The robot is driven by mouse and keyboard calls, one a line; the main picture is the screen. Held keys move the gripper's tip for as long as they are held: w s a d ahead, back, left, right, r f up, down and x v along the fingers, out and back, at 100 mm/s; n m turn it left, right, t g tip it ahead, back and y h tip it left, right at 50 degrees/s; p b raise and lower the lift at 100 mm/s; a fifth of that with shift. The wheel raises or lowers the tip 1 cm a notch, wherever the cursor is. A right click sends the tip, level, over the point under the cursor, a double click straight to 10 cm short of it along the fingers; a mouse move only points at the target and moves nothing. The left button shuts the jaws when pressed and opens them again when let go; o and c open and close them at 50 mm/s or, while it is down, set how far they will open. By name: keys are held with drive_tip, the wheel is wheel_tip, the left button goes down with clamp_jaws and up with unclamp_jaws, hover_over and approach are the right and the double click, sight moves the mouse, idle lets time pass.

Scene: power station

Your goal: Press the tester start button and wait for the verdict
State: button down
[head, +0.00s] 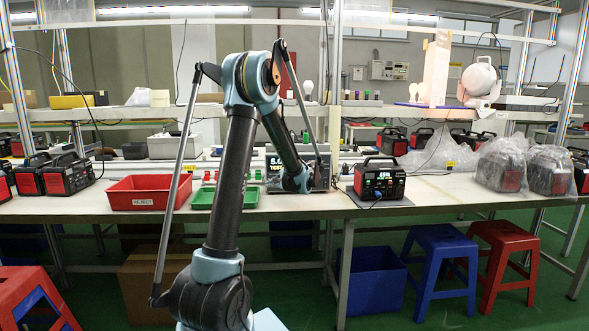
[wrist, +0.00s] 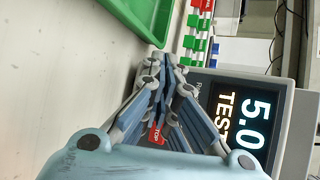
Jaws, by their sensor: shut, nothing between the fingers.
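The tester (head: 322,172) stands on the bench behind the end of my arm, its front partly hidden. In the wrist view its lit screen (wrist: 240,112) shows sideways "5.0" and "TEST", partly cut off by my gripper. A red button marked "TOP" (wrist: 157,135), the rest of its label hidden, shows between my finger links. I cannot make out the start button. My gripper (wrist: 166,62) is shut and empty, in front of the tester's face; contact cannot be told. A black and red power station (head: 380,178) with a lit display and a blue plug stands right of the tester.
A red tray marked "REJECT" (head: 150,191) and a green tray (head: 203,196) lie left of my gripper. Small red and green pieces (wrist: 196,24) line up beside the tester. Bagged power stations (head: 501,170) stand at the right. Bench is clear before them.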

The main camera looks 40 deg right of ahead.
drive_tip(key=shift+s+a, duration=0.1)
drive_tip(key=shift+s, duration=0.1)
drive_tip(key=shift+s+a, duration=0.5)
drive_tip(key=shift+s, duration=0.35)
drive_tip(key=shift+s+a, duration=0.55)
drive_tip(key=shift+s, duration=0.3)
drive_tip(key=shift+s+a, duration=0.5)
drive_tip(key=shift+s, duration=0.35)
drive_tip(key=shift+a, duration=0.1)
